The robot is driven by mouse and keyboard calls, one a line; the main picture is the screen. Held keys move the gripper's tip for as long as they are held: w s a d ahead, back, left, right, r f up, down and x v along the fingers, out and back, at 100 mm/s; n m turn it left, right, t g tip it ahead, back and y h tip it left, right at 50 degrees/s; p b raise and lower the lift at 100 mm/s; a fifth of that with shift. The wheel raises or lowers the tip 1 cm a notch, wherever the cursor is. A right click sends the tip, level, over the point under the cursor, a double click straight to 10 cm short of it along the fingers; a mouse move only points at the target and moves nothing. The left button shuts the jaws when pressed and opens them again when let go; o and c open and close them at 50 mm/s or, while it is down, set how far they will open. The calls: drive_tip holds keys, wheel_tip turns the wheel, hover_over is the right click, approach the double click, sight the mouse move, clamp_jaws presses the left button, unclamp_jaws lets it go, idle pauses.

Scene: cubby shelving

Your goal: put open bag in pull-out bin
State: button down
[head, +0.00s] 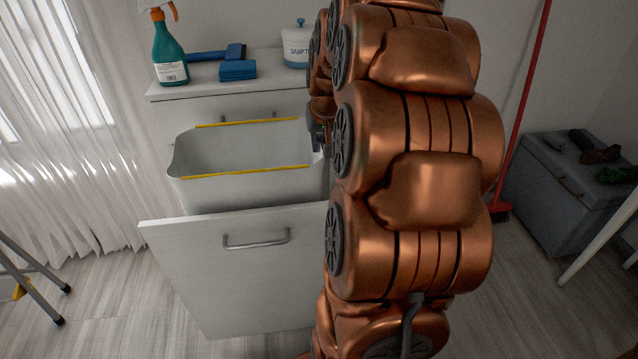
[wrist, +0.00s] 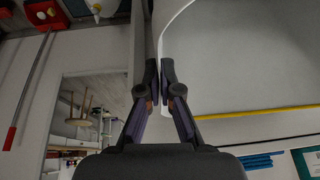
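The open bag (head: 190,190) is white and box-shaped with rounded corners. Yellow strips run along its front and back rims. It stands mouth-up in or just over the pulled-out bin (head: 225,280), behind the white front with a grey handle. I cannot see a separate bin wall or how deep the bag sits. My gripper (head: 318,133) is at the bag's right rim, partly hidden by my arm. In the wrist view, my gripper (wrist: 161,83) has its fingertips close together on the thin pale rim of the bag (wrist: 250,60).
A counter (head: 215,88) behind holds a green spray bottle (head: 169,55), blue sponge (head: 238,70), blue brush (head: 210,54) and white pot (head: 297,46). A red pole (head: 528,85) and grey box (head: 560,195) stand right. Metal legs (head: 30,275) stand left. Floor in front is clear.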

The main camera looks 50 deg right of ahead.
wheel_tip(320, 180, down, 12)
drive_tip(key=b, duration=0.1)
drive_tip(key=shift+b, duration=0.4)
drive_tip(key=shift+f, duration=0.5)
